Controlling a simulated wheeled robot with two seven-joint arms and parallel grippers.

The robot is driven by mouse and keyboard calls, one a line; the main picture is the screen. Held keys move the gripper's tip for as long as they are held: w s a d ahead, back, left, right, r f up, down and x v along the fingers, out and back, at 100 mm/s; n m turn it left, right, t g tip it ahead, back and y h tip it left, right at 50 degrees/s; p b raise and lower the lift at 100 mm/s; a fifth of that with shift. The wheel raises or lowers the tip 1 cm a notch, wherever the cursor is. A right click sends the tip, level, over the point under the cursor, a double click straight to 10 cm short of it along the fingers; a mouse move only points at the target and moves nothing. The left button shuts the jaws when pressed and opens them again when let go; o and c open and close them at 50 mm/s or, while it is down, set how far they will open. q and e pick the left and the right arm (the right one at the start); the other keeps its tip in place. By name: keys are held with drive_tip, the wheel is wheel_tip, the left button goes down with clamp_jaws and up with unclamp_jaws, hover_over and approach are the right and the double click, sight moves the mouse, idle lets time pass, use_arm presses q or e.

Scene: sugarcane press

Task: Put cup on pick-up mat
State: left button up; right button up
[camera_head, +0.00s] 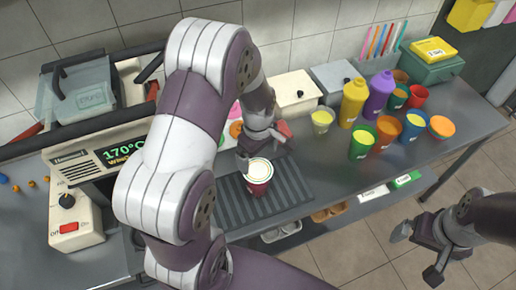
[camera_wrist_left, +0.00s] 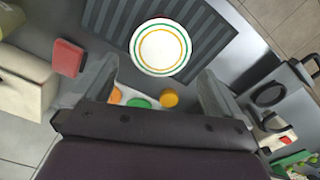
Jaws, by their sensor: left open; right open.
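The cup (camera_head: 259,184), dark red with a pale round lid, stands upright on the dark ribbed pick-up mat (camera_head: 231,206) in the head view. In the left wrist view the cup (camera_wrist_left: 160,47) shows from above, its white lid ringed in green and orange, with the mat (camera_wrist_left: 207,32) around it. My left gripper (camera_head: 264,147) is open just behind the cup. In the wrist view its fingers lie apart below the cup, with the cup beyond the tips and not gripped. My right gripper (camera_head: 418,252) is open and empty, off the counter at the lower right.
Several coloured cups (camera_head: 387,132) and a yellow bottle (camera_head: 353,101) and purple bottle (camera_head: 378,94) stand right of the mat. A fryer-like machine (camera_head: 80,165) reading 170°C is at the left. A cream box (camera_head: 296,94) stands behind.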

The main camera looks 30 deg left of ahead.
use_arm(q)
drive_tip(key=s+d+r+m+t, duration=0.1)
drive_tip(key=s+d+r+m, duration=0.4)
drive_tip(key=m, duration=0.9)
drive_tip(key=s+r, duration=0.2)
drive_tip(key=s, duration=0.2)
drive_tip(key=shift+d+r+m, duration=0.15)
drive_tip(key=shift+r+m, duration=0.15)
